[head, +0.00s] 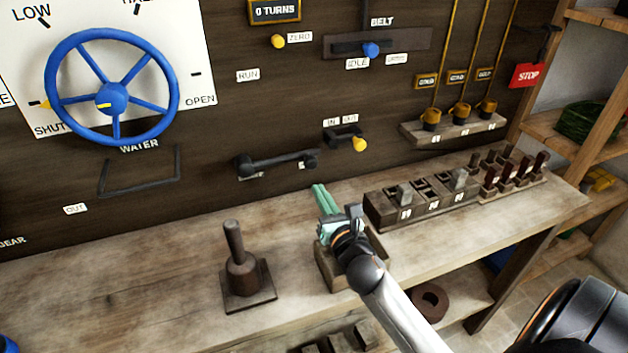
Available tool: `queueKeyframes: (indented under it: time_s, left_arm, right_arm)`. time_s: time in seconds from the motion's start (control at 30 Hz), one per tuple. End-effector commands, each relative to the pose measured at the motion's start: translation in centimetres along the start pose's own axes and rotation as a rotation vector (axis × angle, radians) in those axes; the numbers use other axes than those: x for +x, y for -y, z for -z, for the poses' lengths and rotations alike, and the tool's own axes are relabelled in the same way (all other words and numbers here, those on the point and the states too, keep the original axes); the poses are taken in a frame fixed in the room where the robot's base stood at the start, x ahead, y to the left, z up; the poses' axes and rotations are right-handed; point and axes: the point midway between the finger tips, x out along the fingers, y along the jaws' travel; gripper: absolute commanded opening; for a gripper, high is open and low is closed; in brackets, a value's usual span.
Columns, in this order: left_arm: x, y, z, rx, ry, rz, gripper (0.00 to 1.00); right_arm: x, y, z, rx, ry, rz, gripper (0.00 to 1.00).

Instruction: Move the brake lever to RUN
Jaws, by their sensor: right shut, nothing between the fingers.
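A black bar-shaped lever (277,160), which appears to be the brake lever, lies nearly level against the dark wall panel. Its left end sits below a white RUN label (248,75), well above it on the panel. I cannot read any label naming the lever. My right gripper (321,190) has pale green fingers, shut and empty. It is in front of and below the lever's right end, apart from it, above the bench. My left gripper is not in view.
The wooden bench (150,275) carries a dark upright peg on a base (247,275), a wooden box (333,272) under my right gripper, and switch blocks (430,200) at right. A blue wheel (112,88) and a yellow-knobbed IN/OUT lever (358,143) flank the black lever.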

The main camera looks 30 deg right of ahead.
Motion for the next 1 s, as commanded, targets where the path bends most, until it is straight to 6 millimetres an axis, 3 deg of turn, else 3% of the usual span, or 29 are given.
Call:
queueKeyframes:
  time_s: [0.1, 0.3, 1.0]
  left_arm:
    - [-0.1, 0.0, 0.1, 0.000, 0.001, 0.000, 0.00]
    - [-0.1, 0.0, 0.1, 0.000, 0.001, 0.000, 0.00]
    - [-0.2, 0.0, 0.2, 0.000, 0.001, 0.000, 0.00]
  right_arm:
    - [1.9, 0.0, -0.1, 0.001, 0.002, 0.000, 0.00]
    - [3.8, 0.0, 0.0, 0.000, 0.000, 0.000, 0.00]
    - [5.0, -0.2, -0.4, -0.019, 0.002, -0.001, 0.00]
